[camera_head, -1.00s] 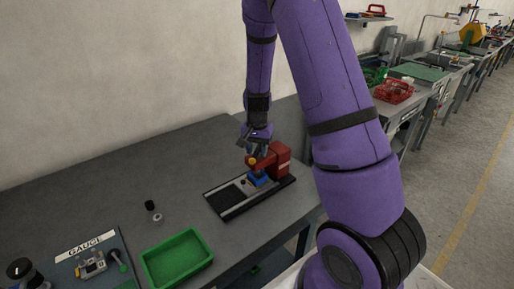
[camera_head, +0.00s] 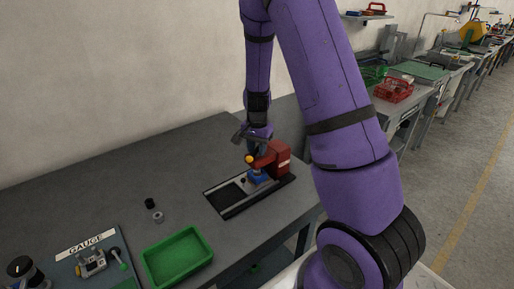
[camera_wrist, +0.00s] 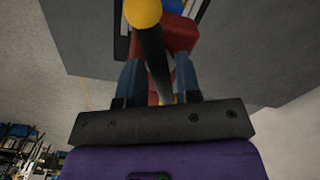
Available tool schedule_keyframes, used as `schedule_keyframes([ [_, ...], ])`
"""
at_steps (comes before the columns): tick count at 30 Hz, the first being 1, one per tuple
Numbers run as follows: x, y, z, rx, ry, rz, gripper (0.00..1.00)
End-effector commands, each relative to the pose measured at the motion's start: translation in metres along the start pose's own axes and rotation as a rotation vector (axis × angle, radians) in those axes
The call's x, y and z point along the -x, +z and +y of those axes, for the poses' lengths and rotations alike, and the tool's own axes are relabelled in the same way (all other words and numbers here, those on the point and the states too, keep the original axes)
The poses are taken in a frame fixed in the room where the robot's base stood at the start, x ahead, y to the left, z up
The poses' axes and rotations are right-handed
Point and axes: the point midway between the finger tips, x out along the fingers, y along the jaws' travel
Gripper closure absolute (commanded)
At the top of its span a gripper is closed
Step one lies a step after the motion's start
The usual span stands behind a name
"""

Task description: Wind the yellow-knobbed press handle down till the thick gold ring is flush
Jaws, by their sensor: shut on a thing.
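The red press (camera_head: 283,158) stands on a dark base plate (camera_head: 232,208) near the right end of the bench. Its yellow knob (camera_head: 249,159) shows just below my gripper (camera_head: 257,149). In the wrist view the yellow knob (camera_wrist: 143,12) sits at the top, on a dark handle bar (camera_wrist: 154,55) that runs down between my two blue-grey fingers. My gripper (camera_wrist: 158,66) is shut on this handle. A blue part (camera_head: 259,177) sits beneath the press head. The thick gold ring cannot be made out, so its seating cannot be judged.
A green tray (camera_head: 176,258) stands at the bench front, left of the press. A small black cylinder (camera_head: 150,203) and a grey ring (camera_head: 157,216) lie behind it. A gauge station (camera_head: 91,264) is at the lower left. The bench behind the press is clear.

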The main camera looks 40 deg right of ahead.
Motion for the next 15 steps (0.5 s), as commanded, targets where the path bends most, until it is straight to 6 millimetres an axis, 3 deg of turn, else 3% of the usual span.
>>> schedule_keyframes([
  [2, -0.0003, 0.0001, 0.0002, 0.0, 0.0, 0.0, 0.57],
  [15, 0.0096, -0.0002, -0.0005, 0.001, -0.002, 0.001, 0.57],
])
